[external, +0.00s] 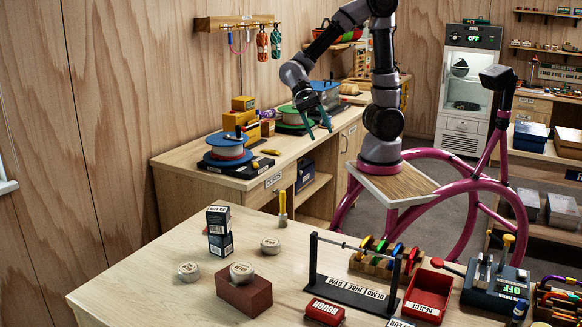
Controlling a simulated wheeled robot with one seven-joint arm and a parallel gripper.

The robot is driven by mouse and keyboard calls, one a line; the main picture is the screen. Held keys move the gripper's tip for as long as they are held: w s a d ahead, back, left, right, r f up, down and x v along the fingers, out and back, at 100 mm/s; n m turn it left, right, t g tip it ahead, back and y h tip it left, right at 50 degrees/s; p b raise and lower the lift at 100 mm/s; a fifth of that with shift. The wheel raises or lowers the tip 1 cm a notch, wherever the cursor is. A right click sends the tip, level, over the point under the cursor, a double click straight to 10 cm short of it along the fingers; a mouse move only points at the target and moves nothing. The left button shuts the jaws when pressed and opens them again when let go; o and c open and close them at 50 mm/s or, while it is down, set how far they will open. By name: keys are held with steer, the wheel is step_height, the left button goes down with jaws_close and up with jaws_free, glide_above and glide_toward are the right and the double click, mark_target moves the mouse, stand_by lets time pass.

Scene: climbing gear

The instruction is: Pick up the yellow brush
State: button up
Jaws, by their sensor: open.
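A small upright item with a yellow handle (282,201) and a paler lower end stands near the back edge of the front table; it looks like the yellow brush, but it is small in view. My gripper (320,133) has teal fingers, spread apart and pointing down, with nothing seen between them. It hangs in front of the back counter, well above and behind the yellow brush, and does not touch it.
On the front table (130,290), black boxes (220,231), pale round tins and a reddish-brown block (243,294) lie left and front of the brush. A rail stand (352,291) and red tray (428,295) are to the right. The back counter holds rope spools (228,148).

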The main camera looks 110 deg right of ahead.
steer(key=w+a+f+m+g+y, duration=0.2)
steer(key=w+f+m+y, duration=0.25)
steer(key=m, duration=0.55)
steer(key=m+t+y, duration=0.5)
steer(key=m+t, duration=0.2)
steer(key=m, duration=1.7)
glide_toward(283, 207)
steer(key=a, duration=0.5)
steer(key=w+a, duration=0.1)
steer(key=a, duration=0.6)
steer(key=shift+w, duration=0.4)
jaws_close()
